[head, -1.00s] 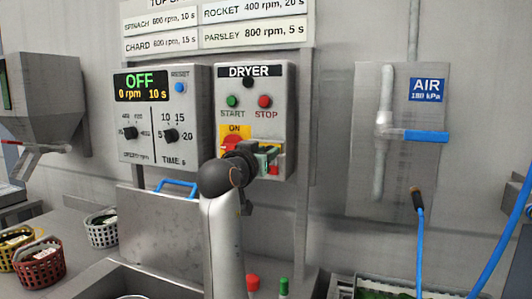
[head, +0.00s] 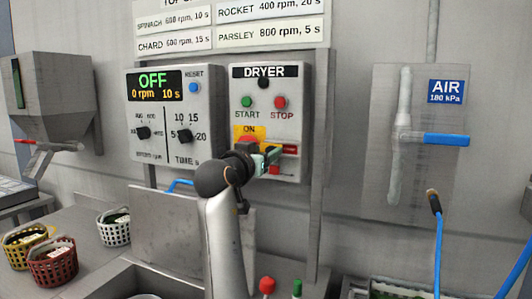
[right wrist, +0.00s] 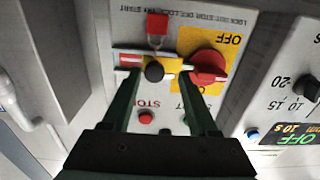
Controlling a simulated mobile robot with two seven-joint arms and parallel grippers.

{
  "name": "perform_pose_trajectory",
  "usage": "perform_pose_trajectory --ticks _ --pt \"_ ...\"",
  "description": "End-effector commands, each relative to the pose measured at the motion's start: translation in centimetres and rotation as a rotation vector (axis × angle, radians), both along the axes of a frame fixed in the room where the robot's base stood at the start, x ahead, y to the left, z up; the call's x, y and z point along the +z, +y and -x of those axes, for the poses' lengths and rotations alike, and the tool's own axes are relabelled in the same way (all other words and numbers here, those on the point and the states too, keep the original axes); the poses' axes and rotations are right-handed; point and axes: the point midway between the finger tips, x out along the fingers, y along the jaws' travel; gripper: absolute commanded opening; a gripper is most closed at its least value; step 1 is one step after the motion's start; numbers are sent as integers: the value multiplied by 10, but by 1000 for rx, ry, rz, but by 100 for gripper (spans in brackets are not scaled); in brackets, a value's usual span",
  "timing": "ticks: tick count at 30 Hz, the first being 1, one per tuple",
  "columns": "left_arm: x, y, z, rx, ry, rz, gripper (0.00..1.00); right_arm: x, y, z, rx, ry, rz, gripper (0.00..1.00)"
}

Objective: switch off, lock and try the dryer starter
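The grey dryer starter box (head: 292,101) is on the wall, with a green START button (head: 247,102) and a red STOP button (head: 280,102). In the right wrist view, upside down, its red rotary switch (right wrist: 208,63) sits on a yellow plate with OFF lettering. A black knob (right wrist: 154,71) is on a strip beside the switch. A red padlock-like piece (right wrist: 157,22) is past the knob. My right gripper (right wrist: 160,74) is open, its fingers either side of the black knob; contact is not clear. In the head view my right gripper (head: 268,157) partly hides the switch. My left gripper is out of view.
A speed and time control box (head: 170,120) reading OFF, 0 rpm stands left of the starter. An air valve with a blue handle (head: 446,139) is on the right. Baskets (head: 53,262) are on the counter at left. A blue hose (head: 438,255) hangs at right.

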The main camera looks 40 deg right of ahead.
Motion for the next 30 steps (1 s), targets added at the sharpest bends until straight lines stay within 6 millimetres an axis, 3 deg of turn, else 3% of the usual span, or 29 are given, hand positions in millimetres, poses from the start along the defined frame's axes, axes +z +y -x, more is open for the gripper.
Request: perform_pose_trajectory --ticks 11,24,30 --pt "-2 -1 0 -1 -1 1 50 -1 8 5 -2 0 -1 61" --pt "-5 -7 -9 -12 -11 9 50 -2 86 45 1 -1 -3 61" --pt "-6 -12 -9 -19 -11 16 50 -1 106 56 -1 0 -1 61"
